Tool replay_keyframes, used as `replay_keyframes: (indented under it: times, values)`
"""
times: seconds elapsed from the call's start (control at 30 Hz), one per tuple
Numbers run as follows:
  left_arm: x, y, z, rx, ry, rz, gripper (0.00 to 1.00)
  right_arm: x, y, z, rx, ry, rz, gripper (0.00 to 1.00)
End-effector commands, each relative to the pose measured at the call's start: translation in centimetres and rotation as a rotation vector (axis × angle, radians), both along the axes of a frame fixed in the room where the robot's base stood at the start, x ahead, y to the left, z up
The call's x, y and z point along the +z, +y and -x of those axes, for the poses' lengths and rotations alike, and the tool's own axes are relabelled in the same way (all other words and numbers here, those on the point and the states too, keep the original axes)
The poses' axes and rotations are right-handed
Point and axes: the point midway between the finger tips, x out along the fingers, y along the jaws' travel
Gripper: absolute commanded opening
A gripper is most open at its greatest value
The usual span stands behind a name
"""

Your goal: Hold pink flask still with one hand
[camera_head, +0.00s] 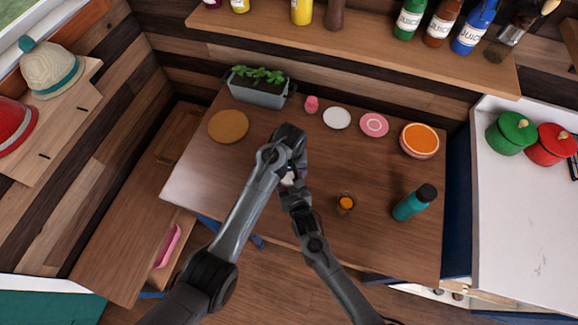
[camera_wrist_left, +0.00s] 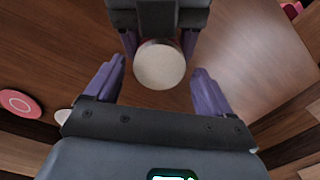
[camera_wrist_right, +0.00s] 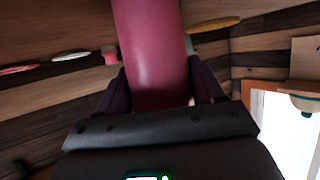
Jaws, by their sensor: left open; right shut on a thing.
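The pink flask (camera_wrist_right: 152,50) stands large between the fingers of my right gripper (camera_wrist_right: 160,88), which is shut on it. In the left wrist view the flask shows end-on as a pale round top (camera_wrist_left: 160,65), with my right gripper's purple fingers on both sides. My left gripper (camera_wrist_left: 153,92) is open over that top, its fingers apart and not touching it. In the head view my arms hide most of the flask; only a small pale part (camera_head: 289,178) shows between the grippers. I cannot tell whether its base touches the table.
On the wooden table (camera_head: 235,185) stand a teal bottle (camera_head: 413,203), an amber glass (camera_head: 346,202), a planter (camera_head: 258,90), a small pink item (camera_head: 311,104), a round board (camera_head: 228,126), plates (camera_head: 337,118) and an orange-topped round dish (camera_head: 420,140). The table's left part is clear.

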Motion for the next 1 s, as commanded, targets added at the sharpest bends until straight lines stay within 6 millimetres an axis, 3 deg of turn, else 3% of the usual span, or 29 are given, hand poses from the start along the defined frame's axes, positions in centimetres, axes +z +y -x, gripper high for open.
replay_keyframes:
  times: [0.2, 0.5, 0.87, 1.0]
  values:
    - [-1.1, 0.03, 0.01, -0.001, 0.0, 0.0, 0.83, -0.15, -0.07, 0.07, -0.001, 0.003, 0.001, 0.0]
    - [-1.17, 0.03, 0.0, -0.001, -0.001, 0.0, 0.81, -0.15, -0.06, 0.07, -0.001, 0.003, 0.001, 0.0]
    - [-1.15, 0.05, 0.0, 0.0, -0.001, 0.0, 0.26, -0.14, -0.07, 0.06, -0.001, 0.003, 0.001, 0.0]
    - [-1.16, 0.07, -0.03, -0.069, 0.001, 0.0, 0.26, -0.14, -0.08, 0.06, -0.001, 0.003, 0.001, 0.0]
